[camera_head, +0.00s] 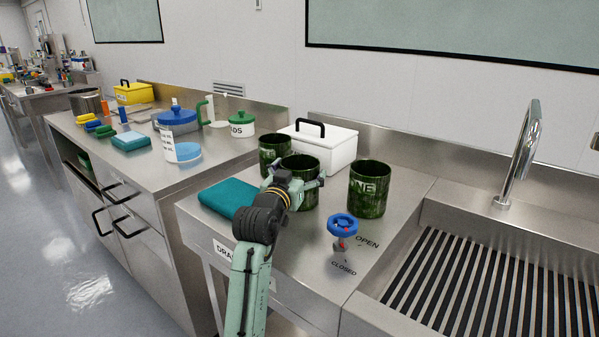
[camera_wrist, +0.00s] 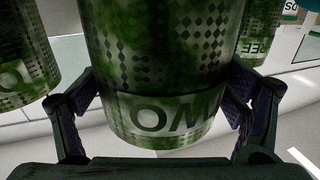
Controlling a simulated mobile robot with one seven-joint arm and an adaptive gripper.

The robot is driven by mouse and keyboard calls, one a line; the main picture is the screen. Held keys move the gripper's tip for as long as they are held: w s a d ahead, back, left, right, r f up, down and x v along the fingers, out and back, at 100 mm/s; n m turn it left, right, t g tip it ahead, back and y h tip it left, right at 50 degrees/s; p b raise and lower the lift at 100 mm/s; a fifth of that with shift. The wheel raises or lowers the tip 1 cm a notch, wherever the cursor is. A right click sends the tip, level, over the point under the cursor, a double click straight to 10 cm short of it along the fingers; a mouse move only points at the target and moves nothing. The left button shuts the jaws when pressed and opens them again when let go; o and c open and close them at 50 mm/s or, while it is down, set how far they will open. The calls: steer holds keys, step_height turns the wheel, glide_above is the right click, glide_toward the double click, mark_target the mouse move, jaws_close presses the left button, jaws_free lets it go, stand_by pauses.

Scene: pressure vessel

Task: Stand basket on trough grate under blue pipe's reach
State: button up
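Three dark green perforated baskets stand on the steel counter. The middle basket (camera_head: 304,196) is marked TWO in the wrist view (camera_wrist: 168,112), where it appears upside down. The right basket (camera_head: 369,190) shows "NE" on its label. The left basket (camera_head: 272,146) is partly hidden behind the middle one. My gripper (camera_head: 298,184) has its fingers on both sides of the middle basket; the wrist view shows them close against its wall (camera_wrist: 163,95). Whether they press on it is unclear. The trough grate (camera_head: 470,285) with dark slats lies at the right, empty. No blue pipe shows.
A chrome faucet (camera_head: 522,150) rises behind the trough. A white box (camera_head: 330,146) stands behind the baskets, and a teal folded cloth (camera_head: 227,197) lies at the left.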

steer(key=shift+o, duration=0.7)
steer(key=shift+r, duration=0.1)
steer(key=b+v, duration=0.3)
steer(key=v, duration=0.9)
steer(key=shift+r, duration=0.1)
